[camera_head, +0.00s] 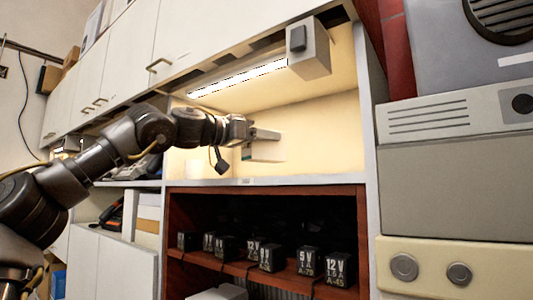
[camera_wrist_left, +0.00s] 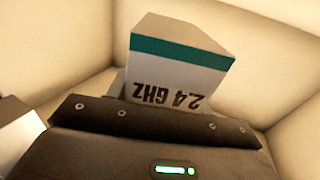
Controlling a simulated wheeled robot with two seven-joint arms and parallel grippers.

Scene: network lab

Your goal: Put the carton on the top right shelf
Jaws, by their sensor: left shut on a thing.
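The carton (camera_head: 265,151) is a small white box with a teal stripe, held in the lit, cream-walled upper right shelf compartment. In the left wrist view the carton (camera_wrist_left: 176,65) shows upside-down "2.4 GHZ" lettering. My left gripper (camera_head: 258,137) is shut on the carton; in the wrist view its dark body hides the carton's near end. The carton appears a little above the shelf board (camera_head: 300,180), though I cannot tell whether any part touches it. My right gripper is not in view.
A light strip (camera_head: 238,77) and a grey box (camera_head: 309,50) hang above the compartment. Below the shelf, a dark red-brown cabinet (camera_head: 363,235) holds several black power adapters (camera_head: 272,257). Grey equipment (camera_head: 455,190) stands at right. The shelf right of the carton is clear.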

